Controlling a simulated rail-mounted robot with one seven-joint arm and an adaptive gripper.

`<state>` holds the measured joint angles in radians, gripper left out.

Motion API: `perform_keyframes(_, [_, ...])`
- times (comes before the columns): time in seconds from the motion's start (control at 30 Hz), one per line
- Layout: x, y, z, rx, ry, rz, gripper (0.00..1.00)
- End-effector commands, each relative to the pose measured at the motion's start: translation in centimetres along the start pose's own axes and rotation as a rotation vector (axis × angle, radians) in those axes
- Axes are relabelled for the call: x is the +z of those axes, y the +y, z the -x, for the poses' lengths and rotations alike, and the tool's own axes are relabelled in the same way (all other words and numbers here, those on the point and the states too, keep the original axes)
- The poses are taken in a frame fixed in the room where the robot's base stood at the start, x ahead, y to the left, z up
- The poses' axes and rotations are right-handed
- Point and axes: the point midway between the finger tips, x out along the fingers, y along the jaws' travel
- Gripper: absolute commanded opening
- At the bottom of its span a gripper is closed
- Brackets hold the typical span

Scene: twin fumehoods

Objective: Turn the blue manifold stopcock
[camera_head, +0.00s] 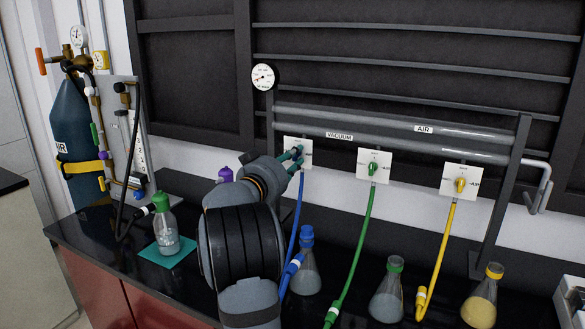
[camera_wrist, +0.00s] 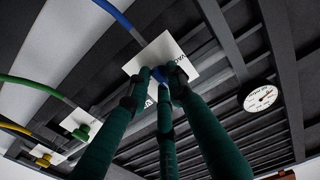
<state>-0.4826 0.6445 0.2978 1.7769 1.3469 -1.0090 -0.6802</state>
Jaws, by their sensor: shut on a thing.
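The blue stopcock (camera_wrist: 158,73) sits on a white square plate (camera_head: 305,144) on the manifold, at the left end of the row in the head view. My gripper (camera_head: 292,157) is at this plate with its dark green fingers around the stopcock. In the wrist view my gripper (camera_wrist: 160,78) is shut on the blue knob, and the fingers hide most of it. The knob's exact angle cannot be told.
A round gauge (camera_head: 263,77) is up left of the plate. A gas cylinder (camera_head: 70,130) and a green-capped bottle (camera_head: 166,235) stand left.

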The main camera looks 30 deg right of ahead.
Motion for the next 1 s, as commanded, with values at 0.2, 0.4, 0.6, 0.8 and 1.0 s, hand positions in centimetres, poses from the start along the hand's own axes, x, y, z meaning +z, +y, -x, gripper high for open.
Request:
perform_keyframes(0.2, [0.13,0.31,-0.1,0.006,0.009,-0.205,0.0])
perform_keyframes(0.4, [0.3,0.3,-0.11,0.007,0.007,-0.395,0.0])
perform_keyframes(0.6, [0.42,0.25,-0.11,0.006,0.006,-0.586,0.0])
perform_keyframes(0.8, [0.56,0.19,-0.11,0.007,0.003,-0.769,0.0])
perform_keyframes(1.0, [0.66,0.15,-0.12,0.008,0.002,-0.922,0.0])
